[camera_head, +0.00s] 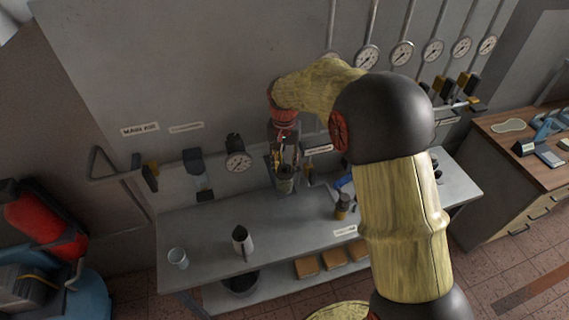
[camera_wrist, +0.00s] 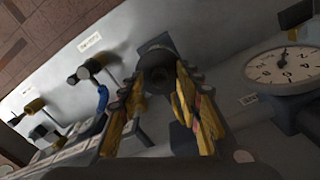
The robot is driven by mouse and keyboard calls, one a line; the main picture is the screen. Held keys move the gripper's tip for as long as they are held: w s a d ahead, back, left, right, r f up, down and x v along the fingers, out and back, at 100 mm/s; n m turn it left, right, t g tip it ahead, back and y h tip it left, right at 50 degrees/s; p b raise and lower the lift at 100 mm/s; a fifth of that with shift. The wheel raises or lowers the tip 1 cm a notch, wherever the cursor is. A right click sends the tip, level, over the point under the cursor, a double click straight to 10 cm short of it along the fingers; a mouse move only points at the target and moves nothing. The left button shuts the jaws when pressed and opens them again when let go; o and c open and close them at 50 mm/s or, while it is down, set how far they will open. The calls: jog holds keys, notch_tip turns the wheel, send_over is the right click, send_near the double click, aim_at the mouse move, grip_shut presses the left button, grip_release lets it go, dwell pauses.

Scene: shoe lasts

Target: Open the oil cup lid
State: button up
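My gripper (camera_head: 285,160) is in front of the wall panel, above the back of the grey bench, and points down. In the wrist view its two yellow fingers (camera_wrist: 160,82) are spread apart. A dark, round-topped fitting (camera_wrist: 156,76), likely the oil cup with its lid, shows between and beyond the fingertips. In the head view a dark greenish cup-like body (camera_head: 285,185) shows just under the fingers. I cannot tell whether the fingers touch it. The lid's hinge or edge cannot be made out.
A dial gauge (camera_head: 238,163) is on the panel left of my gripper; it looms close in the wrist view (camera_wrist: 284,68). A blue-handled valve (camera_head: 345,181) and a small brass-coloured can (camera_head: 342,207) are to the right. A metal jug (camera_head: 242,240) and a glass (camera_head: 178,258) stand on the bench.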

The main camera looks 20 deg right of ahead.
jog(key=c, duration=0.4)
grip_shut()
dwell(0.5)
